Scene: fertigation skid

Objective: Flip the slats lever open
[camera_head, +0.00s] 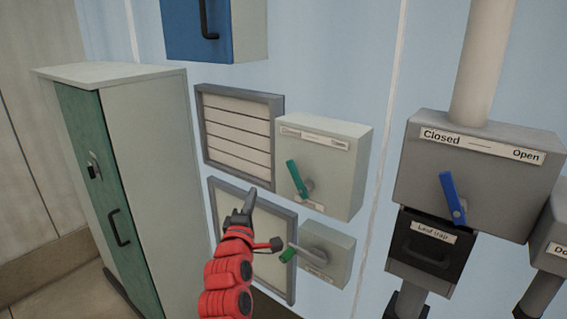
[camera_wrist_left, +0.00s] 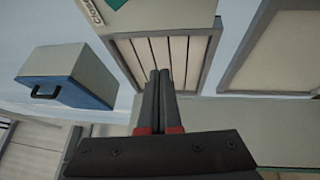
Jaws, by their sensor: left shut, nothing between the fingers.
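The slatted panel (camera_head: 238,135) is a grey frame with pale slats, and its slats lie flat and shut. Right of it is a pale box (camera_head: 340,165) with a green lever (camera_head: 297,178) that leans up and left, to the side of the "Closed" label. My left gripper (camera_head: 249,199) is shut and empty, left of and a little below the lever, apart from it. In the left wrist view the shut fingers (camera_wrist_left: 160,78) point at the slatted panel (camera_wrist_left: 185,50). A corner of the lever box (camera_wrist_left: 160,14) shows at the top. My right gripper is not in view.
Below are a plain framed panel (camera_head: 275,235) and a small box (camera_head: 335,250) with a green-tipped lever, partly behind my left wrist. A grey box (camera_head: 410,185) with a blue lever (camera_head: 452,196) stands right. A cabinet (camera_head: 150,150) stands left. A blue-fronted box (camera_head: 195,40) hangs above.

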